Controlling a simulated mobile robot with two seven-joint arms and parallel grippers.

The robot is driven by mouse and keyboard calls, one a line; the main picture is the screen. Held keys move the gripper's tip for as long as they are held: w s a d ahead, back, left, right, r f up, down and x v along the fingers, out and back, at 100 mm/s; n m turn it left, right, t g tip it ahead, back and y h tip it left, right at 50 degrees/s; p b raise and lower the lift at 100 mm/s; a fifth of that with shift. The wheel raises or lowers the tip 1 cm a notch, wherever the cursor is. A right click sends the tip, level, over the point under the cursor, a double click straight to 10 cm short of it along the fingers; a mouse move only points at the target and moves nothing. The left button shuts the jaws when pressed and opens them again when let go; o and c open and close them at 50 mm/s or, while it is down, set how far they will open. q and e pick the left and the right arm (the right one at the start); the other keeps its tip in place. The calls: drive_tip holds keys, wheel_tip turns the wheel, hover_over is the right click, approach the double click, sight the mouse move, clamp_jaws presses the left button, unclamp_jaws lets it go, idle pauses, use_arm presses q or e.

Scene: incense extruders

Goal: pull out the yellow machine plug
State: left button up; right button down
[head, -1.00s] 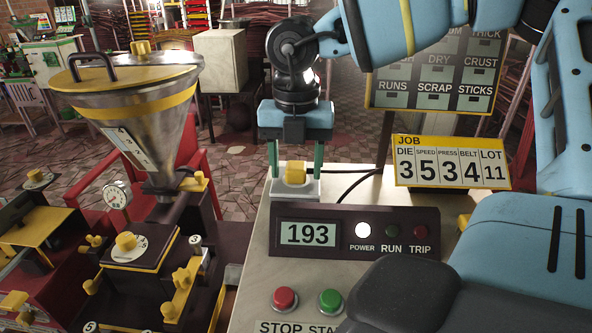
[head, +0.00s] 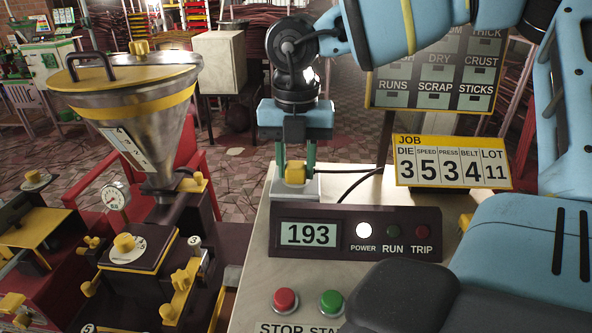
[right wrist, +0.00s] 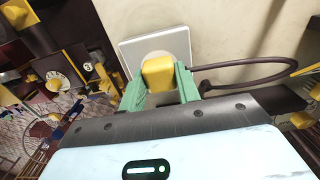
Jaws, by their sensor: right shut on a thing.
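The yellow plug (head: 295,172) sits at a pale socket plate (head: 306,188) on the far end of the control bench. My right gripper (head: 296,166) comes down from above, its green fingers shut on the sides of the plug. In the right wrist view the plug (right wrist: 158,72) is between the two green fingers, in front of the square socket plate (right wrist: 136,48). A dark cord (right wrist: 240,66) loops off to the right. I cannot tell whether the prongs are still in the socket. My left gripper does not show.
A control panel (head: 355,233) reading 193, with its POWER lamp lit, stands just in front of the plug. Red (head: 285,301) and green (head: 332,303) buttons are nearer. The JOB sign (head: 451,162) stands to the right, the hopper machine (head: 150,110) to the left.

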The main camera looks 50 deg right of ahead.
sight(296, 165)
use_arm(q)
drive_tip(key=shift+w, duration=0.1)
use_arm(e)
drive_tip(key=shift+r, duration=0.1)
drive_tip(key=shift+r, duration=0.75)
drive_tip(key=shift+r+p, duration=0.3)
drive_tip(key=shift+r, duration=0.95)
drive_tip(key=shift+r+p, duration=0.35)
drive_tip(key=shift+r, duration=0.5)
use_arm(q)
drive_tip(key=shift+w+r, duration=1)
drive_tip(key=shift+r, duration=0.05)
